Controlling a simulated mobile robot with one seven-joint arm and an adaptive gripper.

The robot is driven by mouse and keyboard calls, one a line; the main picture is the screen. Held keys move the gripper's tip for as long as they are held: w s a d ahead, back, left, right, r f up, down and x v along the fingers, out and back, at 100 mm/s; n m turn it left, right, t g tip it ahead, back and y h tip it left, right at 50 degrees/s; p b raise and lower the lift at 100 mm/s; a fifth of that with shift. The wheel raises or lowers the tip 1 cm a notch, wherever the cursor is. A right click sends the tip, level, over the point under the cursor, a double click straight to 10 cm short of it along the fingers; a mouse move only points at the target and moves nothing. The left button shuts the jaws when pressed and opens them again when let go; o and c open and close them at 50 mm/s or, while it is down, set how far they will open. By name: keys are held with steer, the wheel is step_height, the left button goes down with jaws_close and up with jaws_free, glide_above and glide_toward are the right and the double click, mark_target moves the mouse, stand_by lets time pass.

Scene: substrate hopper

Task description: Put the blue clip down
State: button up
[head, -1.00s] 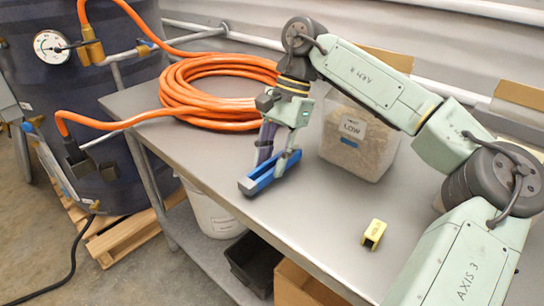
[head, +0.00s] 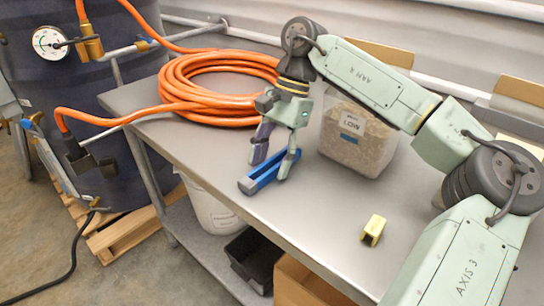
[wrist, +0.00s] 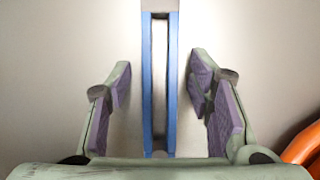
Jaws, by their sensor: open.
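The blue clip (head: 265,173) lies on the grey metal table, close to its front edge, in the head view. My gripper (head: 271,163) is right above it with its fingers spread. In the wrist view the blue clip (wrist: 147,85) stands lengthwise between the two open fingers (wrist: 165,105). Bare gaps show on both sides of it, so neither purple pad touches it.
A coil of orange hose (head: 205,90) lies behind and left of my gripper. A clear bin marked LOW (head: 355,138) stands to the right. A small yellow clip (head: 373,230) sits nearer the front right. The table (head: 315,210) between them is clear.

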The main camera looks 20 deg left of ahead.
steer(key=p+v, duration=0.1)
steer(key=v, duration=1.1)
steer(key=shift+r, duration=0.2)
steer(key=shift+c, duration=0.3)
stand_by(0.5)
